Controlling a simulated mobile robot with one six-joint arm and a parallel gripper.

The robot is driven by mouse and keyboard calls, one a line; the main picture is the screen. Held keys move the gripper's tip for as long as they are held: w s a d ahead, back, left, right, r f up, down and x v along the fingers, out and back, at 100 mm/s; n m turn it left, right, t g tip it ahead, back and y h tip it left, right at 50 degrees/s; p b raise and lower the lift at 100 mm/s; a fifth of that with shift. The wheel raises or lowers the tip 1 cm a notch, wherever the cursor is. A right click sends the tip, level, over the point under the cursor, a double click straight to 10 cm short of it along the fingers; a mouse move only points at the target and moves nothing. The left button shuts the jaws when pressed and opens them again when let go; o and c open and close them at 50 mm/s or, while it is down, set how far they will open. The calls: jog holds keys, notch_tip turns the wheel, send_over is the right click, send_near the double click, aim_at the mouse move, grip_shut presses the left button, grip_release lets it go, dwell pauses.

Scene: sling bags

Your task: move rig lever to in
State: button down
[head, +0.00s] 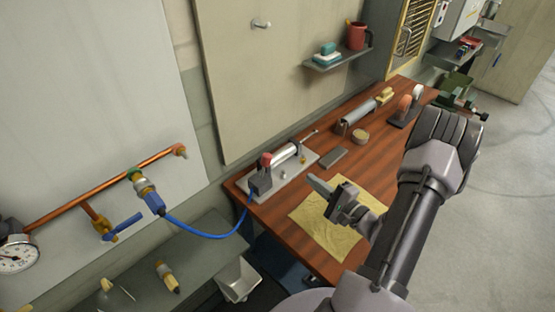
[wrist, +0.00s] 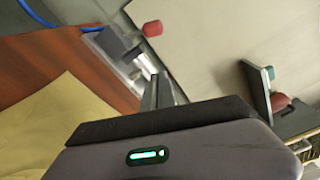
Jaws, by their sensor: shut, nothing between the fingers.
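The rig is a pale base plate (head: 285,187) on the wooden bench, carrying a silver cylinder (head: 286,152) with a rod and a dark block (head: 261,182). A red-knobbed lever (head: 266,158) stands up from the dark block. The red knob also shows in the wrist view (wrist: 152,28), beyond my fingertips. My gripper (head: 314,184) is shut and empty, to the right of the lever and apart from it, over the near side of the bench. Its fingers also show in the wrist view (wrist: 158,88). The lever's foot is hard to make out in the wrist view.
A blue hose (head: 205,235) runs from the block to a copper pipe on the wall. A yellow cloth (head: 335,230) lies under my gripper. A grey block (head: 333,158) lies right of the rig. A wall shelf (head: 340,58) holds a red mug (head: 358,36).

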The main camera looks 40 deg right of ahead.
aim_at(266, 160)
jog(key=w, duration=0.7)
jog(key=w+a+b, duration=0.1)
jog(key=w, duration=0.2)
jog(key=shift+w+f, duration=0.15)
jog(key=shift+w, duration=0.05)
jog(key=shift+w+a+r, duration=0.1)
jog(key=shift+a+r, duration=0.2)
jog(key=shift+a, duration=0.35)
jog(key=shift+w+a+r, duration=0.1)
jog(key=shift+a+r, duration=0.15)
jog(key=shift+a, duration=0.35)
jog(key=shift+a+r, duration=0.2)
jog(key=shift+a, duration=0.25)
jog(key=shift+a+b, duration=0.1)
jog(key=shift+b, duration=0.35)
